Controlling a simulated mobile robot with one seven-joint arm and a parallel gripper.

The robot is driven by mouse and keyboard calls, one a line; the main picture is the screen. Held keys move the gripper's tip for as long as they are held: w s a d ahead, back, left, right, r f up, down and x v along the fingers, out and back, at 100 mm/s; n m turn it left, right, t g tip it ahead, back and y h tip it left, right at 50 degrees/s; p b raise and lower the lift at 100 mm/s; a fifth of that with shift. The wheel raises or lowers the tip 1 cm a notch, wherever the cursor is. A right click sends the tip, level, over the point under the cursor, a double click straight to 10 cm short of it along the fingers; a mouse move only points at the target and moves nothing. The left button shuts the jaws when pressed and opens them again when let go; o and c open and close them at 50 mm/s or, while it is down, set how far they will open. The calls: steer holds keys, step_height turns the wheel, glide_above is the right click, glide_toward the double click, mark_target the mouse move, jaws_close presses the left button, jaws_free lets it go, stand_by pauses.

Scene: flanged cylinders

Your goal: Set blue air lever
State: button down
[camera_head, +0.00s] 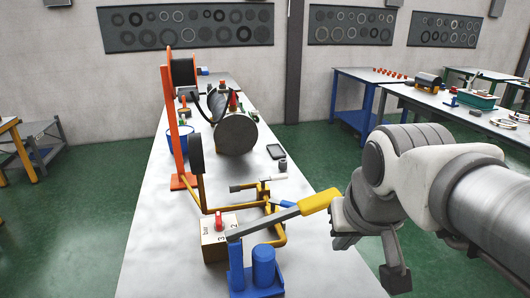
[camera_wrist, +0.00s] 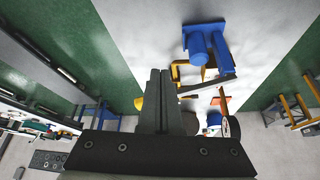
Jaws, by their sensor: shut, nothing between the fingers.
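The blue air lever stands at the near end of the white table: a blue base with a blue cylinder (camera_head: 263,265) and a grey bar ending in a yellow handle (camera_head: 318,201). The bar slopes up to the right. The blue base (camera_wrist: 203,40) also shows at the top of the wrist view, with the grey bar (camera_wrist: 208,88) below it. My gripper (camera_wrist: 160,75) is shut and empty, its dark fingers together. In the head view my wrist is at the handle's right end and overlaps it; whether they touch cannot be told. My fingers hide part of the wrist view.
Just behind stand a beige box with a red knob (camera_head: 218,223) and yellow pipework (camera_head: 278,234). An orange post (camera_head: 175,125) with a reel and a large grey flanged cylinder (camera_head: 236,133) stand farther back. The table's right half (camera_head: 315,260) is mostly bare.

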steer(key=w+r+p, duration=0.4)
steer(key=w+r, duration=0.3)
steer(key=m+g+h+p, duration=0.2)
steer(key=m, duration=0.3)
glide_above(285, 204)
steer(key=w+d, duration=0.3)
step_height(285, 204, down, 17)
steer(key=p+x, duration=0.1)
steer(key=x, duration=0.9)
steer(key=shift+y, duration=0.3)
steer(key=shift+s+a+p, duration=0.15)
steer(key=shift+s+a, duration=0.2)
steer(key=shift+s, duration=0.35)
steer(key=shift+s+a+p, duration=0.2)
steer(key=shift+s+a, duration=0.15)
steer(key=shift+s, duration=0.3)
steer(key=shift+s+a+p, duration=0.15)
steer(key=shift+s+a, duration=0.2)
steer(key=shift+s, duration=0.35)
